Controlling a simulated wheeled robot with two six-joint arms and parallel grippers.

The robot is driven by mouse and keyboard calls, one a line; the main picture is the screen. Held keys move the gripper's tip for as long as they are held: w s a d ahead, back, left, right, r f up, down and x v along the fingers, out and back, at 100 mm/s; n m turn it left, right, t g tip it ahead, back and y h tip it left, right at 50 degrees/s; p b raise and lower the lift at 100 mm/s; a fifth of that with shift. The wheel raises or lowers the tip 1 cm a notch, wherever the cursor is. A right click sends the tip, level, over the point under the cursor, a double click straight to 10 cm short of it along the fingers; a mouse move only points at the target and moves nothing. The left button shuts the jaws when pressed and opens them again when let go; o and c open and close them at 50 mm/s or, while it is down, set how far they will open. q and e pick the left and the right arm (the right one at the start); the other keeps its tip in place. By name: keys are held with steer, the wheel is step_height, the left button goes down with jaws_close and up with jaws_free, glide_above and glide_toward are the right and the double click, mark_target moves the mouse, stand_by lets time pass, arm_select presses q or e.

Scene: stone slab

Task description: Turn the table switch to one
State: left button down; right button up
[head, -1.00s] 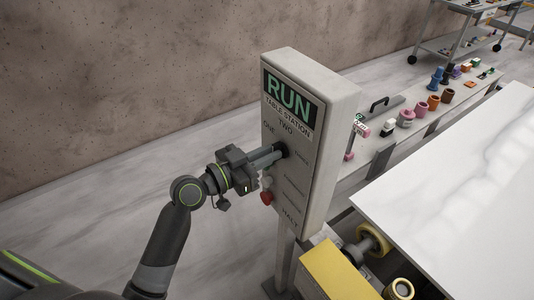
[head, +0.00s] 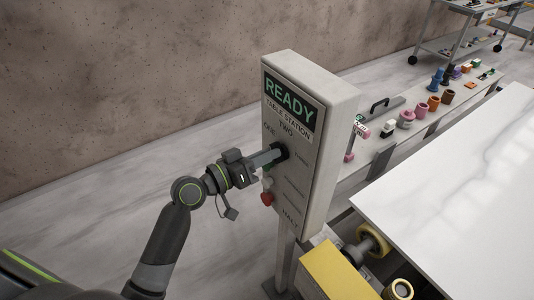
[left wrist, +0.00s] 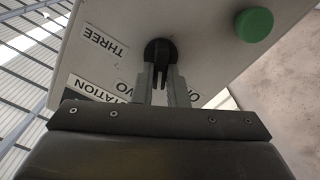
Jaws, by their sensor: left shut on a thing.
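The table station box (head: 298,190) stands upright on a post, with a sign (head: 289,99) reading READY. Its black rotary switch (head: 281,151) sits below the label TWO, with ONE at its left and THREE at its right. My left gripper (head: 273,157) reaches the panel from the left and is shut on the switch knob. In the left wrist view the knob (left wrist: 160,52) shows between the two fingers, and a green button (left wrist: 254,24) lies to the right. The knob's exact pointing is hard to tell. My right gripper is not in view.
A red button (head: 267,198) and a pale one sit low on the panel. A white stone slab (head: 460,180) lies to the right, beside yellow blocks (head: 335,275). Floor left of the post is clear.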

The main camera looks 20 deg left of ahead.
arm_select(q)
steer(key=n, duration=0.3)
steer(key=n+p, duration=0.1)
steer(key=n, duration=0.1)
steer(key=shift+w+a+f+n, duration=0.1)
steer(key=shift+a+f+n, duration=0.05)
steer(key=shift+n, duration=0.25)
steer(key=shift+p, duration=0.3)
steer(key=c, duration=1.4)
jaws_free()
steer(key=shift+c, duration=0.2)
steer(key=b+v, duration=0.9)
steer(key=v, duration=0.8)
steer(key=shift+b, duration=0.3)
